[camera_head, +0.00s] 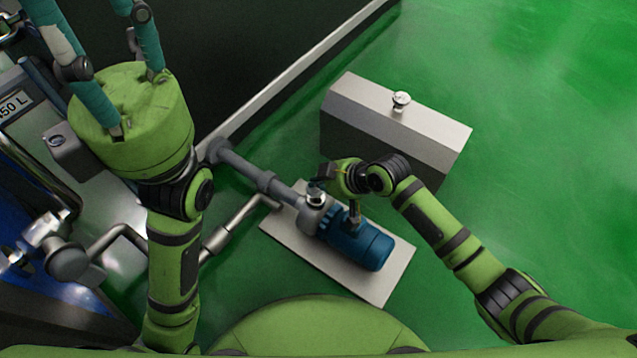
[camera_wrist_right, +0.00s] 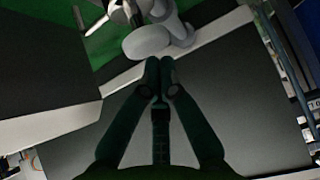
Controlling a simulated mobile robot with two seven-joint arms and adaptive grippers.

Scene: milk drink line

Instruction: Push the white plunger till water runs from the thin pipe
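A small white knob (camera_head: 401,99) stands on top of a grey box; it looks like the plunger, though I cannot be sure. A short pale cap (camera_head: 316,198) sits on the pump. My right gripper (camera_head: 317,183) is just above the pump, apart from the white knob. In the right wrist view its fingertips (camera_wrist_right: 160,72) meet with nothing visible between them. A rounded grey part (camera_wrist_right: 147,42) shows beyond them; I cannot tell whether they touch. My left gripper (camera_head: 92,12) is at the upper left with its fingers spread and tips cut off by the frame. I cannot make out the thin pipe or water.
The pump's blue motor (camera_head: 362,247) lies on a pale base plate (camera_head: 390,284). A grey pipe (camera_head: 245,170) runs from the pump to a dark wall. The grey box (camera_head: 440,135) stands behind the pump. Green floor (camera_head: 540,110) is open at right. Machinery crowds the left.

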